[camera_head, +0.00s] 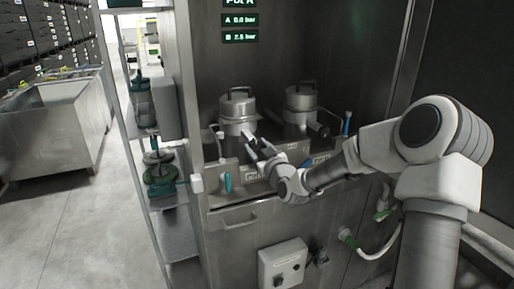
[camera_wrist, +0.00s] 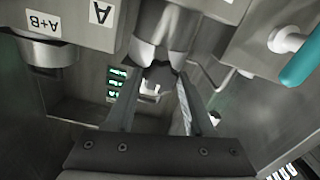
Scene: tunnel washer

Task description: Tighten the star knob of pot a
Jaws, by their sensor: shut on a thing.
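Pot a (camera_head: 239,112) is the left of two lidded metal pots in the steel cabinet. My gripper (camera_head: 256,143) reaches in from the right to the low front of this pot.
The second pot (camera_head: 302,106) stands close on the right. A teal-handled valve (camera_head: 228,182) and labelled panel sit just below; the teal handle also shows in the wrist view (camera_wrist: 302,62). A display (camera_head: 240,22) reads A 0.0 bar, B 2.5 bar. A shelf rack (camera_head: 172,220) stands left.

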